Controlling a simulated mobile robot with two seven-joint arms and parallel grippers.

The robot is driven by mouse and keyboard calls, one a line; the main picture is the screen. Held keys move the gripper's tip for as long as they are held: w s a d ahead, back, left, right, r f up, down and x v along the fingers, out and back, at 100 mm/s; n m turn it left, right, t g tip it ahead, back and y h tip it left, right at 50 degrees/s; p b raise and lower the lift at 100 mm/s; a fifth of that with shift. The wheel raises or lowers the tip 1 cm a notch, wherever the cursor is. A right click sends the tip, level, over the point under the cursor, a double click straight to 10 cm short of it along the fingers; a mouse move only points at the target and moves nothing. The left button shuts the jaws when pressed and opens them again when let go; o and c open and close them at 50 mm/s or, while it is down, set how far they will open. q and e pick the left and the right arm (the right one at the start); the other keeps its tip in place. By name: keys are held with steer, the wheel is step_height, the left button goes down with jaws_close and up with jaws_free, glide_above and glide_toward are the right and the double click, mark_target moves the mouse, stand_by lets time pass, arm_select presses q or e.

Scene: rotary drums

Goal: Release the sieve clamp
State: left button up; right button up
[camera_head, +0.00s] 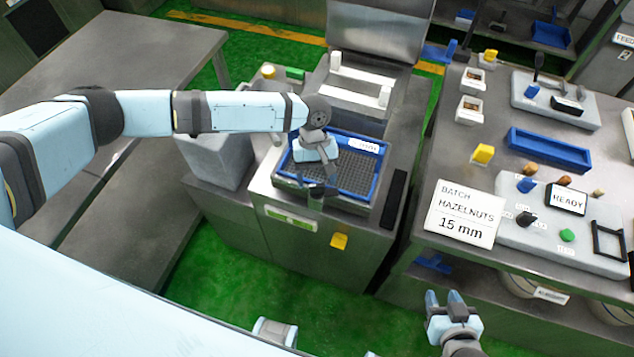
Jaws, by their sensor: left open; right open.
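The sieve (372,178), a blue frame around dark mesh with a white label, lies in the top of a steel machine (225,188). No part is marked as its clamp; a yellow handle (339,241) sits on the machine's front face, and I cannot tell whether it belongs to the clamp. My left gripper (317,192) is open, pointing down over the front left part of the sieve and hiding some of it. I cannot tell whether its fingertips touch anything. My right gripper (447,298) is open and empty, low at the bottom, away from the machine.
A raised steel lid (375,28) stands behind the sieve. A bare steel table (130,50) is at left.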

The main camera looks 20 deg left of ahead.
mark_target(324, 189)
arm_select(q)
steer(key=shift+x, duration=1.4)
steer(key=c, duration=0.9)
steer(key=m+p, duration=0.2)
steer(key=m+y+p, duration=0.1)
steer(key=m+p, duration=0.1)
steer(key=shift+r+y, duration=0.25)
steer(key=shift+y, duration=0.05)
steer(key=shift+m, duration=0.4)
steer(key=shift+f+m+y+p, duration=0.2)
steer(key=shift+m+y+p, duration=0.1)
steer(key=shift+m, duration=0.1)
